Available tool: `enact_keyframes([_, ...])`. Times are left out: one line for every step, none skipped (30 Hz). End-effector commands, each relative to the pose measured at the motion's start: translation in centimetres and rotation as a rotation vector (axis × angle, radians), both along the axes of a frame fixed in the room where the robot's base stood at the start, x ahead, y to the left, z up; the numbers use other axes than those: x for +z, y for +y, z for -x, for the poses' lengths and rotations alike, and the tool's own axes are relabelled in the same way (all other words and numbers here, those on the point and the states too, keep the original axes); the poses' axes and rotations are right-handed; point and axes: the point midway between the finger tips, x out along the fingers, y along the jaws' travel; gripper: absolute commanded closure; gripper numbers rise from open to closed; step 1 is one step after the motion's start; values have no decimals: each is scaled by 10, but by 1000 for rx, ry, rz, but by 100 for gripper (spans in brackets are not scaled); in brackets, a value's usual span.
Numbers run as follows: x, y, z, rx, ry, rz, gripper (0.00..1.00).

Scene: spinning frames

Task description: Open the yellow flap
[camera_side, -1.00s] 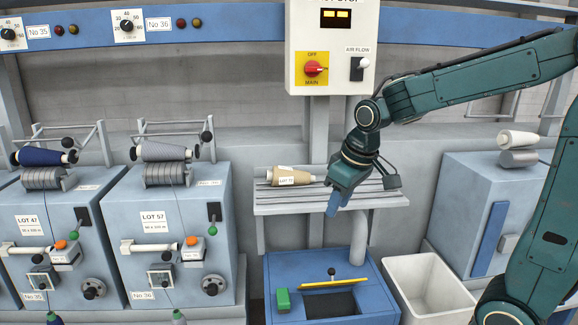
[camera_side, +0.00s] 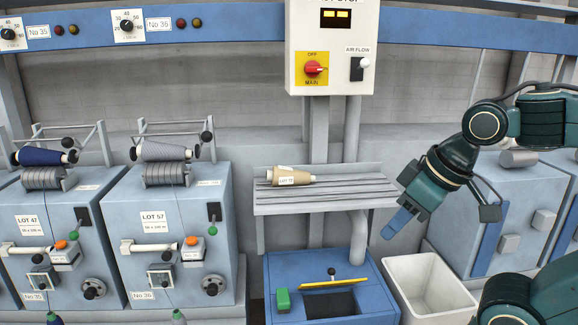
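The yellow flap (camera_side: 333,284) shows as a thin yellow strip on top of the blue floor box (camera_side: 375,300). It lies along the back edge of a dark rectangular opening (camera_side: 332,304). A black knob (camera_side: 332,271) stands just behind the strip. I cannot tell the flap's exact angle. My gripper (camera_side: 398,224) is in the air above and to the right of the blue box, near the white bin, and points down and left. Its blue fingers overlap in this view, so their gap is hidden. It is apart from the flap.
A green block (camera_side: 283,299) sits left of the opening. A grey pipe (camera_side: 358,240) rises at the box's back right. A shelf (camera_side: 325,205) with a tan cone (camera_side: 291,176) is above. A white bin (camera_side: 428,285) stands to the right. Spinning units (camera_side: 175,225) fill the left.

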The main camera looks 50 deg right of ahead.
Motion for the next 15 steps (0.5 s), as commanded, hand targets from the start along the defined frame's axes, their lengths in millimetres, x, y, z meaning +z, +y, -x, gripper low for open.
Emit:
enact_keyframes([0, 1, 3, 2, -4, -1, 67])
enact_keyframes([0, 1, 4, 1, -7, -2, 67])
enact_keyframes([-1, 2, 6, 2, -9, -4, 67])
enact_keyframes([-1, 2, 8, 2, -11, -4, 67])
enact_keyframes([-1, 2, 9, 2, -13, -4, 67])
enact_keyframes([-1, 3, 11, 2, -15, -6, 67])
enact_keyframes([-2, 3, 12, 2, -17, -7, 67])
enact_keyframes([-2, 3, 14, 3, -18, -8, 67])
enact_keyframes([-2, 3, 13, 2, -17, -7, 67])
enact_keyframes([-3, 2, 11, 2, -14, -6, 67])
enact_keyframes([-3, 2, 9, 2, -13, -4, 67])
enact_keyframes([-3, 1, 7, 4, -12, -3, 67])
enact_keyframes([-3, 1, 6, 4, -11, -1, 67])
enact_keyframes([-3, 1, 4, 5, -11, 0, 67])
enact_keyframes([-3, 0, 1, 5, -10, 1, 67])
